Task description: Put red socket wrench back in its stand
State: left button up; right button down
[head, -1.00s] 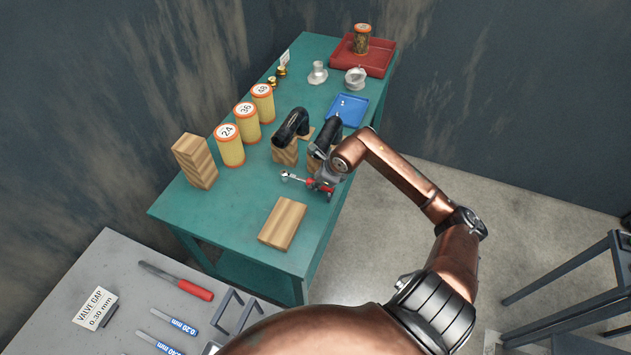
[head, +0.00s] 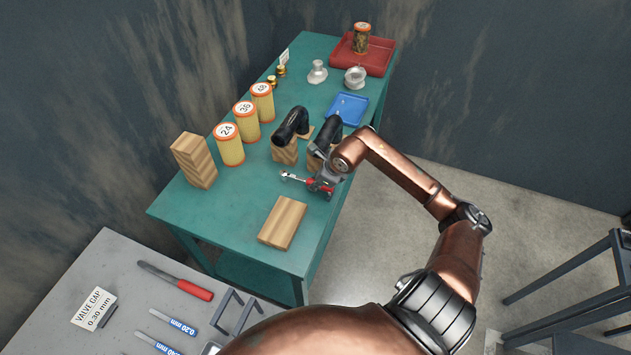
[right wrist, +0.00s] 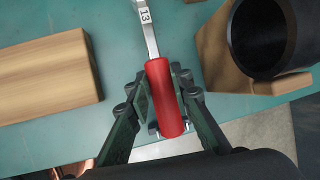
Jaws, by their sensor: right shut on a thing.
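The red socket wrench (head: 309,182) has a red handle and a silver shaft pointing left in the head view. My right gripper (head: 324,183) is shut on its red handle, over the green table. In the right wrist view the handle (right wrist: 166,98) sits between the fingers of the right gripper (right wrist: 165,105), and the shaft carries a label reading 13. I cannot tell whether the wrench touches the table. Its stand is not clearly identifiable; a grey two-pronged bracket (head: 234,312) stands on the grey table. My left gripper is not in view.
A flat wooden block (head: 283,222) lies near the wrench on the green table (head: 232,200). Black curved pipes (head: 291,124) rest on wooden blocks behind it. Numbered yellow canisters (head: 229,146), a blue tray (head: 347,109) and a red tray (head: 375,62) stand farther back.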

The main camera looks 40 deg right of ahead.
jog(key=shift+r, duration=0.1)
jog(key=c, duration=1.7)
grip_release()
jog(key=shift+o, duration=0.8)
jog(key=shift+o, duration=1.1)
jog(key=shift+r, duration=0.1)
jog(key=shift+p+v, duration=1.05)
jog(key=shift+v, duration=0.55)
jog(key=shift+s, duration=0.1)
